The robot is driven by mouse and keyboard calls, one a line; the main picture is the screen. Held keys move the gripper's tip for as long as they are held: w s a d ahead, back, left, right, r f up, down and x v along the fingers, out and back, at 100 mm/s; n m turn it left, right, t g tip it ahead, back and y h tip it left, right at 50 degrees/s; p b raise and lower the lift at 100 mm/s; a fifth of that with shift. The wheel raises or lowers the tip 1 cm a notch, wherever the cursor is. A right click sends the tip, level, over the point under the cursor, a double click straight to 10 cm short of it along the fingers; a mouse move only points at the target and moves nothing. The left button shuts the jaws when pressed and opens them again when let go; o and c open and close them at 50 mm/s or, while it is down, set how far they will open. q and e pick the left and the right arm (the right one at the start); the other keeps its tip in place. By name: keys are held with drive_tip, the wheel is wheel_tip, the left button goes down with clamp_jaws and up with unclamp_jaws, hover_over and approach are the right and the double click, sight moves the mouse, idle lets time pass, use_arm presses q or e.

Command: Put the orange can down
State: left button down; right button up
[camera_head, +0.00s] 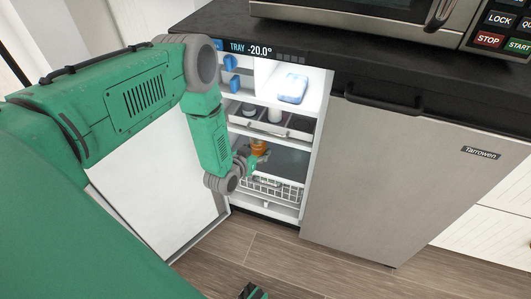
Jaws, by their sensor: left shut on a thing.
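My left arm comes in from the left and reaches down into an open fridge. My left gripper (244,160) is small in view at the fridge's middle level. It is shut on the orange can (259,147), which is at the fingers, inside the fridge opening. The can's lower part is partly hidden by the gripper, and I cannot tell whether it touches a surface. A dark shelf surface (290,160) lies behind and to the right of the can, with a wire basket (275,190) below it.
The open fridge door (150,190) stands at left, partly behind my arm. Above the can is a drawer (275,128) with several items, and a blue-and-white object (292,88) on the top shelf. A closed steel door (400,180) is at right. A microwave (370,22) stands on the dark counter.

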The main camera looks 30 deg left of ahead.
use_arm(q)
drive_tip(key=w, duration=0.1)
drive_tip(key=w+a, duration=0.1)
drive_tip(key=shift+w+f+b, duration=0.2)
drive_tip(key=shift+w+b, duration=0.1)
drive_tip(key=shift+w+a+f, duration=0.1)
drive_tip(key=shift+w+a, duration=0.1)
drive_tip(key=shift+w, duration=0.35)
drive_tip(key=shift+w+b, duration=0.4)
drive_tip(key=shift+w, duration=0.15)
drive_tip(key=f, duration=0.1)
drive_tip(key=f+b, duration=0.2)
drive_tip(key=shift+s+d, duration=0.2)
drive_tip(key=shift+d, duration=0.05)
drive_tip(key=shift+d+f, duration=0.1)
drive_tip(key=shift+f, duration=0.1)
drive_tip(key=shift+r, duration=0.15)
drive_tip(key=c, duration=0.9)
unclamp_jaws()
drive_tip(key=shift+a+f, duration=0.2)
drive_tip(key=shift+a, duration=0.1)
drive_tip(key=shift+o, duration=0.2)
use_arm(e)
drive_tip(key=f, duration=0.1)
drive_tip(key=a+f, duration=0.1)
drive_tip(key=f, duration=0.1)
drive_tip(key=shift+f, duration=0.2)
